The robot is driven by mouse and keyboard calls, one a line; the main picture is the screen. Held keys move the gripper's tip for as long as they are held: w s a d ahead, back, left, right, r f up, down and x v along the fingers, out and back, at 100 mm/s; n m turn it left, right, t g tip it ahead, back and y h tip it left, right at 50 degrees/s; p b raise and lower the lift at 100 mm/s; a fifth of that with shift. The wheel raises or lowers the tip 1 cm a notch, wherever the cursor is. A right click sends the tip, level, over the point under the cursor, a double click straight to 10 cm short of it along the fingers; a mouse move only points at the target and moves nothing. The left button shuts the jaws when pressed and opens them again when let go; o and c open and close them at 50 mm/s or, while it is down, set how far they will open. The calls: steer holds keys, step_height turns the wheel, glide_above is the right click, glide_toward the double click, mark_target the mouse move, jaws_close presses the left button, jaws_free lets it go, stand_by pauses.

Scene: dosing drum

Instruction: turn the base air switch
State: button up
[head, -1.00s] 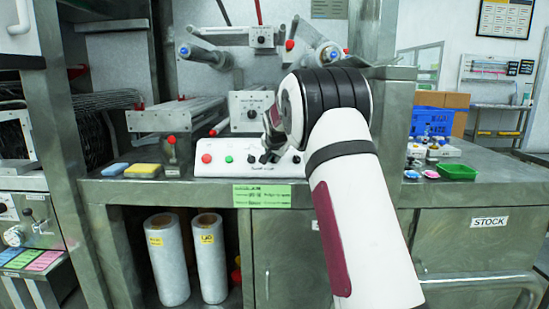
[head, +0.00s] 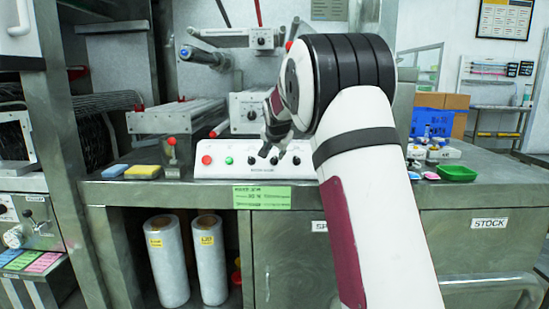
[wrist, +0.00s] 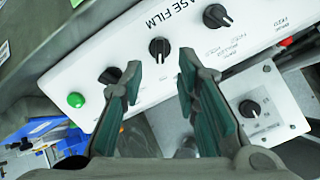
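A white control panel (head: 220,172) marked BASE FILM stands on the bench and fills the top of the wrist view (wrist: 130,48). It carries a row of black rotary knobs: a left knob (wrist: 109,75), a middle knob (wrist: 159,48) and a right knob (wrist: 216,15). The small labels are unreadable, so I cannot tell which is the base air switch. My gripper (wrist: 160,60) is open and empty, its fingertips either side of the middle knob in the picture; contact cannot be told. The left finger partly covers the left knob. In the head view my gripper (head: 272,142) is before the panel's right half.
A green button (wrist: 76,99) and a red button (head: 207,160) sit on the same panel. A second box with a knob (head: 251,115) stands behind it. Yellow and blue sponges (head: 142,171) lie left; a green tray (head: 457,173) lies right.

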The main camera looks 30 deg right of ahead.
steer(key=v, duration=0.6)
steer(key=shift+f, duration=0.1)
stand_by(0.4)
